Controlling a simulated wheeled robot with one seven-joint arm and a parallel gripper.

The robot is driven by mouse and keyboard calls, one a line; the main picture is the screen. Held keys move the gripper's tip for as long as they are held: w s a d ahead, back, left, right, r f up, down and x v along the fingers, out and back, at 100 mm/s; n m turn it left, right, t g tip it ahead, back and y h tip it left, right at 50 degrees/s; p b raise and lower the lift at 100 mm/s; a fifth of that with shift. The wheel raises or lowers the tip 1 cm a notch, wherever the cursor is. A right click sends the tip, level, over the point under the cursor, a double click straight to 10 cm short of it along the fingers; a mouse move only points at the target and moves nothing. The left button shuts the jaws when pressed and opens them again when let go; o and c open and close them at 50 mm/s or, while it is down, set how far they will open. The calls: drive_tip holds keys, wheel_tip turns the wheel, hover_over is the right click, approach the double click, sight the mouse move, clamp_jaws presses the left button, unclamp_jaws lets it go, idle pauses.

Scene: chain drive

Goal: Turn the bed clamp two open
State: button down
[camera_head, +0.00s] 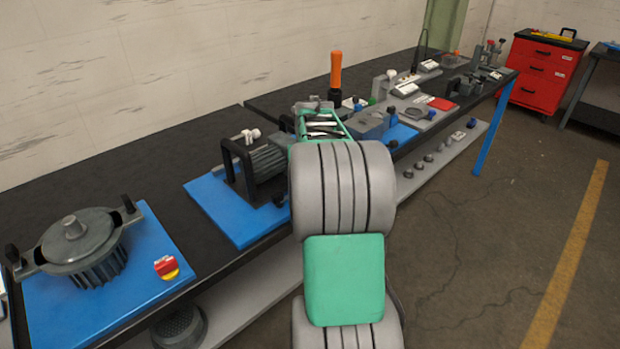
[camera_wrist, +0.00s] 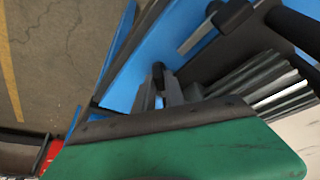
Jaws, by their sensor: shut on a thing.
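A finned dark motor (camera_head: 262,165) sits on a blue plate (camera_head: 213,205) on the black bench. A clamp with a dark knob (camera_head: 280,200) is at the plate's right edge, beside my arm. In the wrist view, a clamp with a black knob and a grey bar (camera_wrist: 205,30) stands near the blue plate's edge. My gripper (camera_wrist: 166,90) is low beside the motor fins, shut on a small dark part, which looks like a clamp handle. The green gripper body hides most of it. In the head view my arm hides the fingertips, and I cannot tell which clamp is number two.
A lidded grey pot-like machine (camera_head: 82,250) and a red-yellow switch (camera_head: 167,267) are on another blue plate at the left. An orange-handled tool (camera_head: 336,75) and several small fixtures stand behind. A red drawer cabinet (camera_head: 540,75) is at the back right. The floor at right is clear.

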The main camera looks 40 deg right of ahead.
drive_tip(key=m, duration=0.2)
drive_tip(key=m+g+h, duration=0.1)
drive_tip(key=m+p, duration=0.1)
drive_tip(key=m, duration=0.1)
drive_tip(key=shift+w+a+r+m+g, duration=0.1)
drive_tip(key=shift+w+a+m+g, duration=0.1)
drive_tip(key=shift+w+m+g, duration=0.1)
drive_tip(key=shift+w+m+g+h+p, duration=0.15)
drive_tip(key=shift+m+g+p, duration=0.4)
drive_tip(key=shift+m, duration=0.6)
drive_tip(key=shift+m+g+h+p, duration=0.15)
drive_tip(key=shift+m+g+p, duration=0.35)
drive_tip(key=shift+m, duration=0.65)
drive_tip(key=c, duration=1.4)
unclamp_jaws()
drive_tip(key=v, duration=0.7)
drive_tip(key=shift+a+r+p, duration=0.2)
drive_tip(key=shift+r+p, duration=0.05)
drive_tip(key=shift+p, duration=0.1)
drive_tip(key=shift+a, duration=0.1)
